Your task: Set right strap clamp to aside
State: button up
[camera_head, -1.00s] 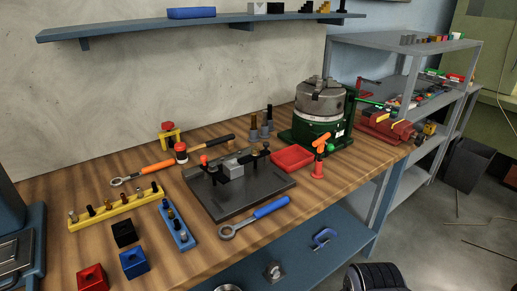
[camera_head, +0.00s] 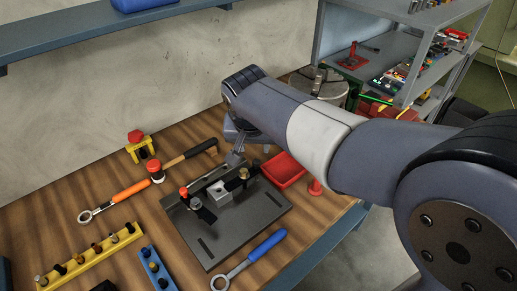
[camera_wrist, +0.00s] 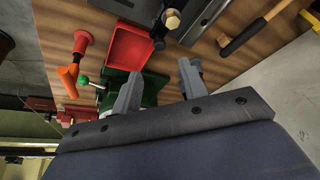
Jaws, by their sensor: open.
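The dark fixture plate (camera_head: 245,222) lies on the wooden bench with a grey block (camera_head: 219,193) on it. The right strap clamp (camera_head: 236,182), a black strap with a brass-coloured nut, stands at the plate's right rear part. The left clamp (camera_head: 203,212) is on the block's other side, by a red knob. My gripper (camera_head: 236,155) is open and empty, just behind and above the right clamp. In the wrist view my gripper (camera_wrist: 160,72) has its fingers apart, and the right clamp's nut (camera_wrist: 172,20) shows at the top, beyond the fingertips, not between them.
A red tray (camera_head: 284,168) sits right of the plate. A red stand (camera_head: 315,187) is beside it, partly behind my arm. A hammer (camera_head: 190,154), an orange-handled wrench (camera_head: 118,198) and a blue-handled wrench (camera_head: 250,258) lie around the plate. My arm hides much of the chuck (camera_head: 325,84).

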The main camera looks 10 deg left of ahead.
aim_at(256, 161)
jog(key=x, duration=0.9)
jog(key=shift+f+p, duration=0.15)
jog(key=shift+p, duration=0.15)
jog(key=shift+c, duration=0.2)
grip_shut()
